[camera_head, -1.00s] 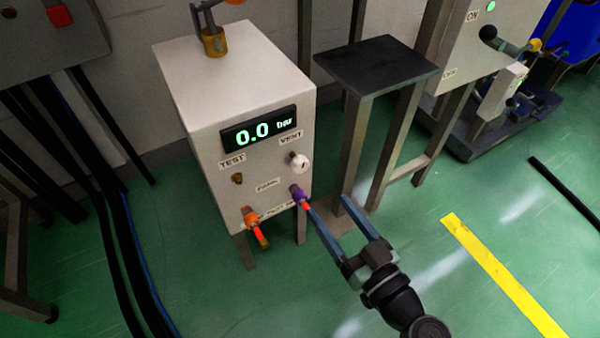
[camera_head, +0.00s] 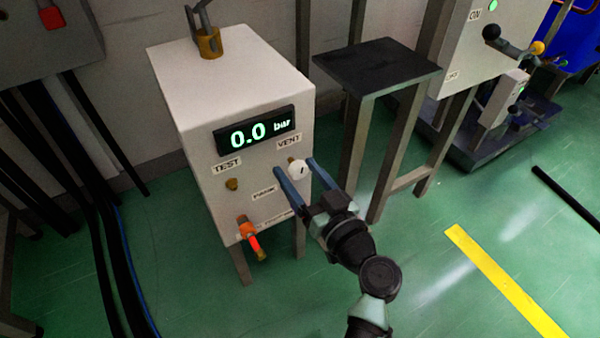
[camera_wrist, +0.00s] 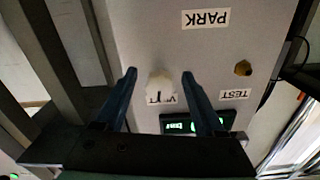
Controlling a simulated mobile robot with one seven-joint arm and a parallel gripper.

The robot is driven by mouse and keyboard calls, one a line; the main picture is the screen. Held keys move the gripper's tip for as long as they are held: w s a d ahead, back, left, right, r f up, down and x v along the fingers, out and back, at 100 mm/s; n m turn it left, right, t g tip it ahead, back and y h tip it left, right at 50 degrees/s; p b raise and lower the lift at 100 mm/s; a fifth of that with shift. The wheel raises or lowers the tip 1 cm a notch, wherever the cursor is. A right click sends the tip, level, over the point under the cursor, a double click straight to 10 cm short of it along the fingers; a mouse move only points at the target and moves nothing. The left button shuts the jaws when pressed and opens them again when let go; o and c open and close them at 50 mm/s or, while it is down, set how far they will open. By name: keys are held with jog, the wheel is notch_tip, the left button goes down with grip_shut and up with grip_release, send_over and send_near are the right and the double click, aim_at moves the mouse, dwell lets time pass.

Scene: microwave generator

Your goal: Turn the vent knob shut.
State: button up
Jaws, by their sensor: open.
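The vent knob (camera_head: 298,169) is a round white knob with a dark mark, on the front of the white box (camera_head: 190,110) below the VENT label (camera_head: 289,141). In the wrist view the knob (camera_wrist: 159,85) shows between the two blue fingers. My gripper (camera_head: 294,166) is open, with one finger on each side of the knob in the picture. I see gaps between the knob and the fingers in the wrist view. Whether the fingertips reach as deep as the knob I cannot tell.
The display (camera_head: 255,131) reads 0.0 bar. A brass fitting (camera_head: 232,184) sits under the TEST label, and an orange-red connector (camera_head: 250,233) is lower on the box. A dark-topped stand (camera_head: 375,65) is close on the right. Dark hoses hang at the left.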

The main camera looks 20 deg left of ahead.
grip_shut()
jog(key=shift+m, duration=0.3)
jog(key=m+p, duration=0.1)
jog(key=m, duration=0.2)
jog(key=shift+s+r+m+p, duration=0.1)
jog(key=shift+m+p, duration=0.25)
jog(key=shift+m, duration=0.05)
jog(key=m+p, duration=0.1)
jog(key=m, duration=0.2)
jog(key=shift+m+p, duration=0.3)
jog(key=shift+p, duration=0.05)
jog(key=m+p, duration=0.2)
jog(key=m, duration=0.2)
jog(key=shift+s+a+r, duration=0.1)
jog(key=shift+r, duration=0.05)
jog(key=shift+m+p, duration=1.05)
jog(key=shift+m, duration=0.85)
